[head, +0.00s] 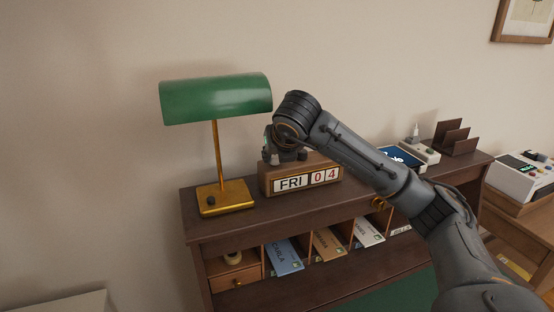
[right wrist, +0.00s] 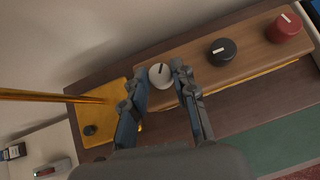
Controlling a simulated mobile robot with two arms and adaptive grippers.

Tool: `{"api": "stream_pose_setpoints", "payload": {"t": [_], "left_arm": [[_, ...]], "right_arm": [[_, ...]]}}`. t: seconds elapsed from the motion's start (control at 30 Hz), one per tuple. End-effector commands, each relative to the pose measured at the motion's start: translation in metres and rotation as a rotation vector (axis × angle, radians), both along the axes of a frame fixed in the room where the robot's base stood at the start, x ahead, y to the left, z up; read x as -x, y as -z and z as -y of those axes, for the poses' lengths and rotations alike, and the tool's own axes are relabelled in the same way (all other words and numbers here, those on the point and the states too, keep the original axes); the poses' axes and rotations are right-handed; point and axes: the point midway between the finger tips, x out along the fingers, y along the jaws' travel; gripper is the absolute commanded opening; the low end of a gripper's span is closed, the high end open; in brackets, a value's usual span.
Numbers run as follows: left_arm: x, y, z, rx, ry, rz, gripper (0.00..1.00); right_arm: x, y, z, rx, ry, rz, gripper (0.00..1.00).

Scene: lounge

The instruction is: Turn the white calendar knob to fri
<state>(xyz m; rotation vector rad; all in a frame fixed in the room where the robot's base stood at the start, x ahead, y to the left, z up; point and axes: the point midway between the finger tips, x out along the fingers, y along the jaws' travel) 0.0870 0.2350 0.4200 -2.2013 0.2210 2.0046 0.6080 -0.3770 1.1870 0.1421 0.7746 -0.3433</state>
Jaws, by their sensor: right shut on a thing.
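The wooden calendar (head: 267,187) stands on the desk top and its front reads FRI 0 4. In the right wrist view the calendar's wooden top (right wrist: 190,62) carries a white knob (right wrist: 160,76) with a dark pointer line, at the end nearest the lamp. My right gripper (right wrist: 157,80) is shut on the white knob, one finger on each side of it. In the head view the right gripper (head: 272,153) is over the calendar's left end and hides the knob. My left gripper is in neither view.
A black knob (right wrist: 222,52) and a red knob (right wrist: 284,28) sit farther along the calendar. A brass lamp with a green shade (head: 216,98) stands close on the left. A brown file holder (head: 451,138) is at the right. Envelopes fill slots below the desk top (head: 222,226).

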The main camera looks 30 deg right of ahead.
Motion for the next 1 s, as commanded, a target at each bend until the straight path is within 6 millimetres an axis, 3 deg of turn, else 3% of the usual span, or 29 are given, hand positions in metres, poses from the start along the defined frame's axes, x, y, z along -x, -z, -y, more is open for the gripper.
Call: {"api": "stream_pose_setpoints", "payload": {"t": [0.3,0.8,0.83,0.9,1.0], "left_arm": [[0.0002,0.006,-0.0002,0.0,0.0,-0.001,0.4],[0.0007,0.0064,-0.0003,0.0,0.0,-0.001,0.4],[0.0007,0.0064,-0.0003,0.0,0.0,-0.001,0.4],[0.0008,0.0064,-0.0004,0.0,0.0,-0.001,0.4],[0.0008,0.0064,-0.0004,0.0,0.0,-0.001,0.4]], "right_arm": [[-0.0008,0.0001,-0.0015,-0.001,0.1,0.0,0.0],[-0.0006,0.0006,-0.0014,-0.001,0.114,-0.003,0.0],[-0.0006,0.0006,-0.0014,-0.001,0.113,-0.003,0.34],[-0.0006,0.0006,-0.0013,-0.001,0.114,-0.003,0.48],[-0.0006,0.0006,-0.0013,-0.001,0.113,-0.003,0.5]]}}
